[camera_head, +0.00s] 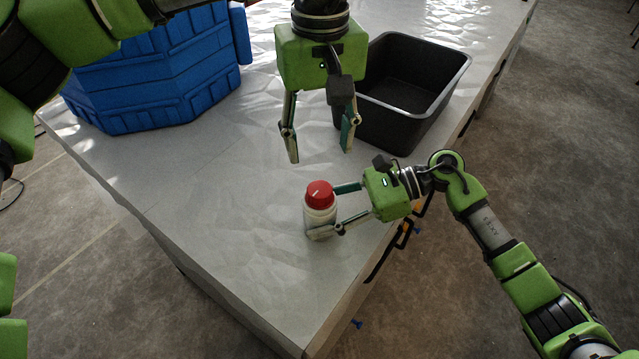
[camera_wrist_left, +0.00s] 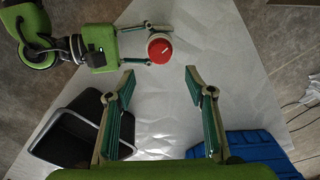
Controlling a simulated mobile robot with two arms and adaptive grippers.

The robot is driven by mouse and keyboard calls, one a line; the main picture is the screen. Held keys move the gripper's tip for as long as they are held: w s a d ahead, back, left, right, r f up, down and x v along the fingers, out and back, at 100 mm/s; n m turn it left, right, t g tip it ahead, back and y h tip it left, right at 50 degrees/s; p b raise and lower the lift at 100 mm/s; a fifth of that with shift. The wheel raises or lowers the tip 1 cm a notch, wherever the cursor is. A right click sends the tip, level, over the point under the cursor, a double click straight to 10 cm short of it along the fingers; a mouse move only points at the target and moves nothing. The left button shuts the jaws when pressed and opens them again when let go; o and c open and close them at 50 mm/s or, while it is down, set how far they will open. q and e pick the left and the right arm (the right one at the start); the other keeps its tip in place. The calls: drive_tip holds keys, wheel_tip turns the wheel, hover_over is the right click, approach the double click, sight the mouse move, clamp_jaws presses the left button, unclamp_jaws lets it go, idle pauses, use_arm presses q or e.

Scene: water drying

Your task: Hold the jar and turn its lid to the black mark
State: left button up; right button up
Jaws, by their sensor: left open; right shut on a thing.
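The jar (camera_head: 319,215) is white with a red lid (camera_head: 319,194) and stands upright on the table near its front corner. A pale line shows on the lid, also in the left wrist view (camera_wrist_left: 160,49). I cannot make out a black mark. My right gripper (camera_head: 336,209) is shut on the jar's body from the right, with a finger on either side. My left gripper (camera_head: 320,152) is open and empty, pointing down above the table behind the jar. In the left wrist view its fingertips (camera_wrist_left: 159,69) are spread wide and apart from the lid.
The grey table (camera_head: 220,190) is bare to the left of the jar. A black bin (camera_head: 440,98) stands at the back right, close to my left gripper. A blue crate (camera_head: 160,75) stands at the back left. The table's right edge runs under my right arm.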

sight(319, 189)
use_arm(q)
wheel_tip(319, 189, down, 10)
drive_tip(key=n, duration=2.3)
drive_tip(key=shift+f, duration=0.25)
drive_tip(key=c, duration=1.1)
